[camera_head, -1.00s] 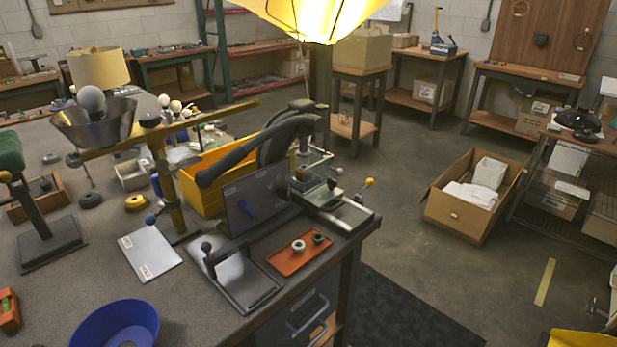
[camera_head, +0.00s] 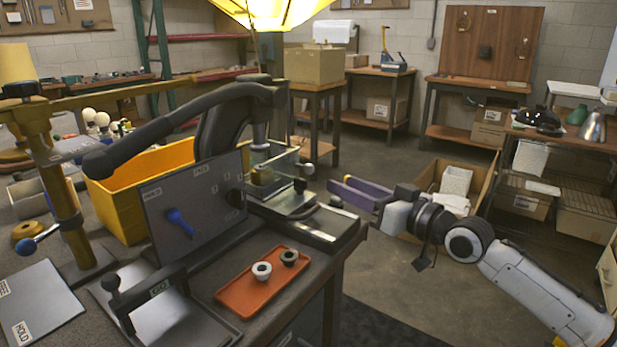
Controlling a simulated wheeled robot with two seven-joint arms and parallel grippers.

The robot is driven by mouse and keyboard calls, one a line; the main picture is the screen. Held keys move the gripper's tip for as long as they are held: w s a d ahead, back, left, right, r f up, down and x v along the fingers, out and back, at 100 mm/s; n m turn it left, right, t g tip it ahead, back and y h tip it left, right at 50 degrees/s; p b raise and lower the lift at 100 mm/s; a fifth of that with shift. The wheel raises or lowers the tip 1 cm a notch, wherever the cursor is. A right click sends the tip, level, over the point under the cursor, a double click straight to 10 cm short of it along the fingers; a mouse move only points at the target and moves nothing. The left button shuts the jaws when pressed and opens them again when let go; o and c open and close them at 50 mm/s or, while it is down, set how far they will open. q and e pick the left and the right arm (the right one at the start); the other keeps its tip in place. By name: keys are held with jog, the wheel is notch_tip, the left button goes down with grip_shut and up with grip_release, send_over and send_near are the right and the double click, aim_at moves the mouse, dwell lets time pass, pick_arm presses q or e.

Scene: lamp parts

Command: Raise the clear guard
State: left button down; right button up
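The clear guard (camera_head: 284,160) is a see-through box-like cover on the bench fixture, just right of the dark upright panel (camera_head: 195,205). It sits low around the small brass-coloured part (camera_head: 262,176), and its edges are hard to make out. My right gripper (camera_head: 352,195) has purple fingers with a gap between them. It is open and empty, to the right of the fixture and apart from the guard, pointing left towards it. My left gripper is not in view.
A thick black lever (camera_head: 160,130) reaches over the yellow bin (camera_head: 140,185). An orange tray (camera_head: 258,290) with two small rings lies at the bench's front edge. A cardboard box (camera_head: 425,172) stands on the floor behind my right arm.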

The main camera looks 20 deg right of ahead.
aim_at(313, 170)
jog(key=x, duration=0.6)
jog(key=b+x, duration=0.1)
jog(key=x, duration=0.2)
jog(key=shift+w+a+r, duration=0.25)
jog(key=shift+w+r, duration=0.05)
jog(key=shift+w, duration=0.05)
grip_shut()
